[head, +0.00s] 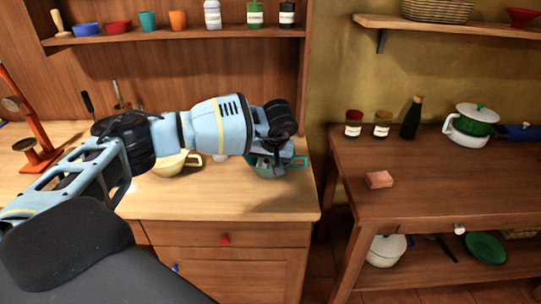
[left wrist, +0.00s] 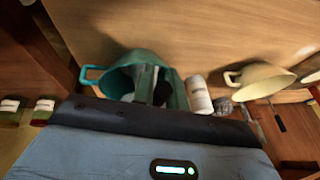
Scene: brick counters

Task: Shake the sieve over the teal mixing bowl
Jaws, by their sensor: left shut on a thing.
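The teal mixing bowl (head: 268,172) stands on the left wooden counter near its right end, partly hidden behind my left gripper. It shows with its looped handle in the left wrist view (left wrist: 118,78). My left gripper (head: 268,158) is directly over or in front of the bowl. In the left wrist view its grey fingers (left wrist: 153,85) overlap the bowl's opening. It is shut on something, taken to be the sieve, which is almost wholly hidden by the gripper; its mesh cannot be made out. My right gripper is not in view.
A cream bowl (head: 176,164) stands left of the teal bowl, with a white container (left wrist: 198,95) between them. An orange stand (head: 38,135) is at far left. A gap separates the right table (head: 430,180), which holds jars, a bottle and a pot. The front counter is clear.

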